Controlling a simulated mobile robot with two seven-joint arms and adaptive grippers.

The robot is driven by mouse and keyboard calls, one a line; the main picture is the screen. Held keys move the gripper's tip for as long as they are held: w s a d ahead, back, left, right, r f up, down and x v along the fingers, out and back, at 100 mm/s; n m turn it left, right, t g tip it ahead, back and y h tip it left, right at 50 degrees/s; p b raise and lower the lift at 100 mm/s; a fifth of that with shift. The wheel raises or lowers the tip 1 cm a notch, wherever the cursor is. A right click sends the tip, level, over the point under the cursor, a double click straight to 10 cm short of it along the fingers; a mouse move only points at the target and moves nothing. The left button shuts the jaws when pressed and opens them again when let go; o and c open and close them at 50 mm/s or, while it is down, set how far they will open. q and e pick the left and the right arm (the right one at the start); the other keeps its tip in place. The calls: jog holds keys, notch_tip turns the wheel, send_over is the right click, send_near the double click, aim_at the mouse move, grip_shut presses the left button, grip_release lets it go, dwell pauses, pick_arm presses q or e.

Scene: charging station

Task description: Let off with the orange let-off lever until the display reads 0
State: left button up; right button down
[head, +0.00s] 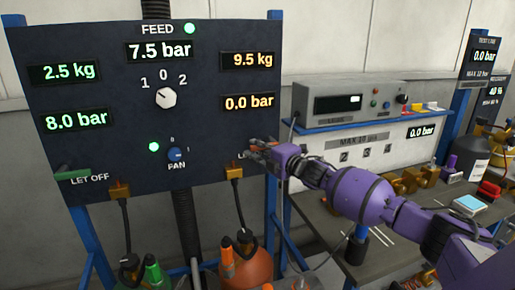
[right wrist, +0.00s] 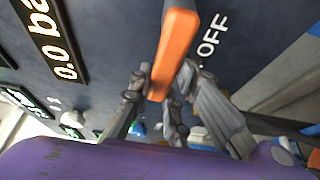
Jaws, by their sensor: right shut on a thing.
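The orange let-off lever (right wrist: 174,52) shows large in the right wrist view, against the dark panel beside the "OFF" lettering. My right gripper (right wrist: 160,88) is shut on it, with a finger on each side. In the head view my right gripper (head: 262,148) is at the panel's lower right and hides the lever and most of its label. The orange display above it (head: 249,102) reads 0.0 bar. The orange display over that (head: 248,61) reads 9.5 kg. My left gripper is not in view.
The panel (head: 120,130) also carries a green let-off lever (head: 73,173), green readouts of 2.5 kg and 8.0 bar, a FEED readout of 7.5 bar, a white selector knob (head: 166,98) and a blue PAN knob (head: 175,154). Hoses and cylinders stand below. A cluttered bench is at right.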

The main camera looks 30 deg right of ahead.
jog(key=shift+f, duration=0.1)
jog(key=c, duration=1.6)
grip_release()
jog(key=shift+c, duration=0.2)
jog(key=s+d, duration=0.1)
jog(key=s, duration=1.1)
jog(key=shift+d, duration=0.4)
